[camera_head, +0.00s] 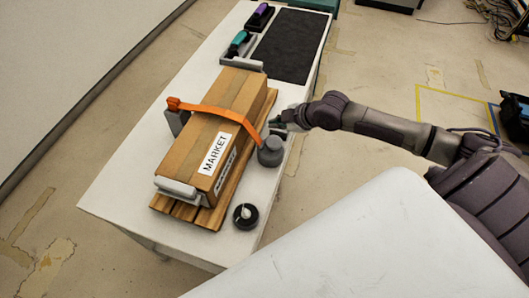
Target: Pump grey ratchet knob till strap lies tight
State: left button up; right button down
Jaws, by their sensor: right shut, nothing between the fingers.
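A brown cardboard box (218,117) with a white "MARKET" label lies on a wooden pallet (236,186) on the white table. An orange strap (222,112) runs across the top of the box, from its left side down to the grey ratchet knob (270,152) at the right side. How tight the strap lies is hard to tell. My right gripper (277,122) is shut and empty just beyond the knob, beside the box's right side; its fingertips are small and partly unclear. My left gripper is not in view.
A black round item with a white top (246,215) stands near the front of the white table (135,170). A dark mat (290,45) lies at the back. The table's left front is clear.

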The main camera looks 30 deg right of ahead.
dwell(0.9)
jog(key=s+a+f+m, duration=0.1)
jog(key=s+a+f, duration=0.2)
jog(key=s+a+f+m+g, duration=0.1)
jog(key=s+a+f, duration=0.1)
jog(key=a+f, duration=0.1)
jog(key=s+a+f+m+g, duration=0.1)
jog(key=s+a+f, duration=0.2)
jog(key=shift+s+a+b, duration=0.3)
jog(key=shift+s+a, duration=0.05)
jog(key=s+a+f+m+g+h, duration=0.25)
jog(key=s+f+m, duration=0.25)
jog(key=s, duration=0.5)
jog(key=s+f+m+g+b, duration=0.15)
jog(key=s+f, duration=0.35)
jog(key=f, duration=0.7)
jog(key=s+f+m+g+b, duration=0.15)
jog(key=s+f, duration=0.35)
jog(key=f, duration=0.7)
jog(key=s+d+f+b, duration=0.2)
jog(key=s+d+f, duration=0.1)
jog(key=s+f, duration=1)
jog(key=shift+s+f+h+b, duration=0.35)
jog(key=shift+s+h, duration=0.1)
jog(key=shift+s, duration=0.55)
